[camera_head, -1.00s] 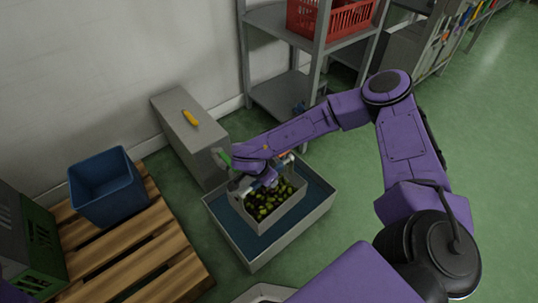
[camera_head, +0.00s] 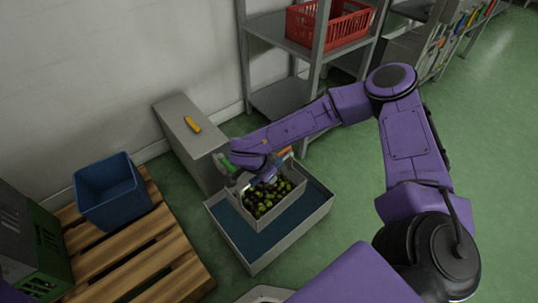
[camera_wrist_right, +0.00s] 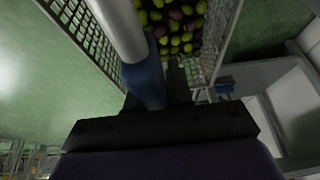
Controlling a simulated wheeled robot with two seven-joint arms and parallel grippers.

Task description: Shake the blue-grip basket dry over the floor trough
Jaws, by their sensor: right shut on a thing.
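The basket (camera_head: 248,207), a pale mesh-sided box holding green and dark olives, is above a grey tank (camera_head: 275,245) with blue water. My right gripper (camera_head: 262,176) is shut on the basket's blue grip, which shows in the right wrist view (camera_wrist_right: 143,84) beside a pale bar. The basket looks near level; its clearance over the water is hard to judge. A pale-rimmed thing (camera_head: 265,293) is cut off at the bottom edge. I cannot tell which of these is the floor trough. My left gripper is out of view.
A green piece (camera_head: 226,163) and an orange piece (camera_head: 284,153) show beside my right gripper. A grey cabinet (camera_head: 188,140) with a yellow object stands behind. A pallet (camera_head: 140,245) with a blue crate (camera_head: 110,190) is left. A shelf (camera_head: 275,100) holds a red crate.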

